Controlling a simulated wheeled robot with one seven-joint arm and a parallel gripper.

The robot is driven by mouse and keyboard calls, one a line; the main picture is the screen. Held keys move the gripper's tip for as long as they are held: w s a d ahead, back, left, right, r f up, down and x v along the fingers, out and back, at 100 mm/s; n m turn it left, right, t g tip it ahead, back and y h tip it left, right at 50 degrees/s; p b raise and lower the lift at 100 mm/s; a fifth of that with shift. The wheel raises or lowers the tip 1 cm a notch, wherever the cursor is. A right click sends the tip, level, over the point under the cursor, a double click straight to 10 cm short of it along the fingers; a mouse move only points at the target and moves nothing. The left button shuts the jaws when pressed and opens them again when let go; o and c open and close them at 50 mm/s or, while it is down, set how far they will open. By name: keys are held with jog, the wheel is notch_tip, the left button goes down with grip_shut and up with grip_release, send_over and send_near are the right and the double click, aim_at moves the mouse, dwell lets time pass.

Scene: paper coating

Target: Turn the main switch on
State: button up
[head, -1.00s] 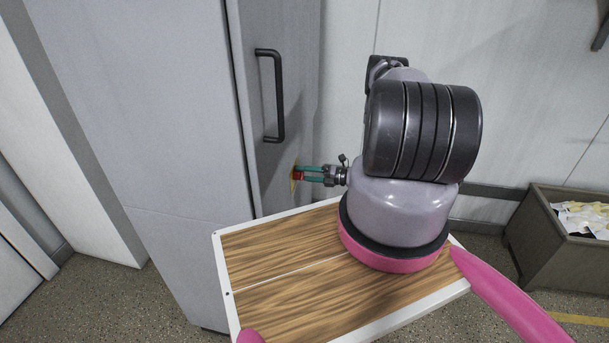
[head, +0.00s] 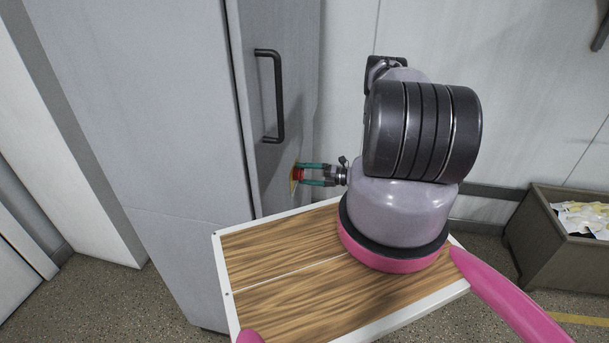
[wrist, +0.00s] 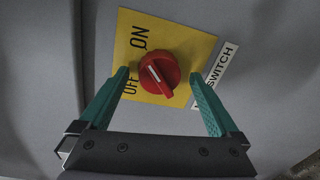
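The main switch is a red rotary knob (wrist: 160,74) on a yellow plate (wrist: 185,42) marked ON and OFF, in the middle of the wrist view. A white line on the knob points to the plate's lettered side, up and left; I cannot tell exactly which mark it meets. My gripper (wrist: 159,77) is open, with one green finger on each side of the knob and visible gaps to it. In the head view, my gripper (head: 303,174) reaches the red knob (head: 297,174) on the cabinet's side, and the plate is mostly hidden.
The grey cabinet (head: 150,120) has a black handle (head: 278,95) above the switch. A white label reading SWITCH (wrist: 222,65) sits beside the plate, partly covered by a finger. A grey bin (head: 555,250) with papers stands at the right.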

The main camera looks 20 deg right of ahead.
jog(key=v, duration=1)
jog(key=shift+s+d, duration=0.2)
jog(key=shift+d, duration=0.1)
